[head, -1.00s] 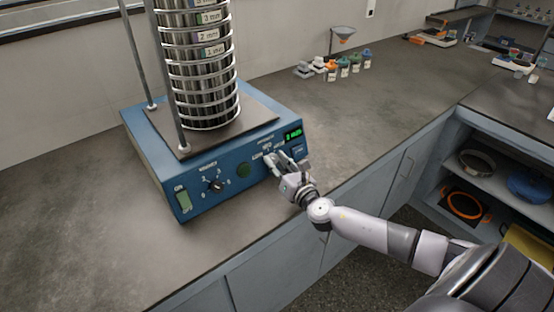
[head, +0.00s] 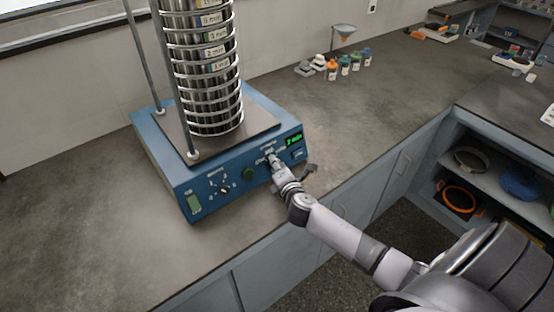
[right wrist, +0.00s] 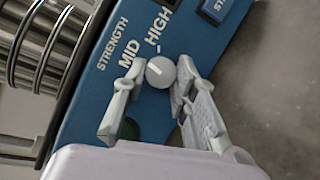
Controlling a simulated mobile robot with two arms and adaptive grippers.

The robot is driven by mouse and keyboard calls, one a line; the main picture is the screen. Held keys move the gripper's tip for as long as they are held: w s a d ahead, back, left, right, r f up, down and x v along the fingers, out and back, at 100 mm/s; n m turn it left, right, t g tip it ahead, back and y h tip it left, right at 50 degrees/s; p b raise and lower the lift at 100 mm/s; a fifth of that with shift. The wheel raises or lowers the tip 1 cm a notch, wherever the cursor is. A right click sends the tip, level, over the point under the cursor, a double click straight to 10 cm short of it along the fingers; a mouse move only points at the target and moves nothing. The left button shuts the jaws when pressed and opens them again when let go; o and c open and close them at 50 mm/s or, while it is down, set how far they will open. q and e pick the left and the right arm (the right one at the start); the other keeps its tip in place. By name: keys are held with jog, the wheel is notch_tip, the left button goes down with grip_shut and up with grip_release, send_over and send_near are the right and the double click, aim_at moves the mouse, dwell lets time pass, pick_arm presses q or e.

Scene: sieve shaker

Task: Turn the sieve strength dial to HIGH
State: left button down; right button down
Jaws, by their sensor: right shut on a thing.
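The blue sieve shaker (head: 180,172) stands on the bench with its control panel facing me. In the right wrist view the strength dial (right wrist: 160,71) is a round grey knob with a white pointer line, below the printed words MID and HIGH. The line appears to point towards MID. My right gripper (right wrist: 162,80) has one finger on each side of the knob and is shut on it. In the head view my right gripper (head: 273,162) is at the panel's right part and hides the dial. My left gripper is not in view.
A tall sieve stack (head: 205,75) stands on the shaker between metal rods. The panel also has a green display (head: 294,140), a black knob (head: 222,187), a green round button (head: 249,174) and a green switch (head: 194,204). Small bottles (head: 343,67) stand behind, with clear bench between.

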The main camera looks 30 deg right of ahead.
jog(key=m+p, duration=0.2)
jog(key=m+g+p, duration=0.1)
jog(key=m+p, duration=0.1)
jog(key=r+m+g+p, duration=0.1)
jog(key=m+p, duration=0.1)
jog(key=p, duration=0.1)
jog(key=shift+w+m+y, duration=0.1)
jog(key=shift+m+y, duration=0.2)
jog(key=shift+m, duration=0.1)
jog(key=shift+d+f+m+g+y+p, duration=0.1)
jog(key=shift+m+g+y+p, duration=0.15)
jog(key=shift+m+p, duration=0.4)
jog(key=shift+d+f+m+g+y+p, duration=0.15)
jog(key=shift+m+g+p, duration=0.2)
jog(key=shift+m+p, duration=0.25)
jog(key=shift+a, duration=0.1)
jog(key=c, duration=1.3)
grip_release()
jog(key=v, duration=1.2)
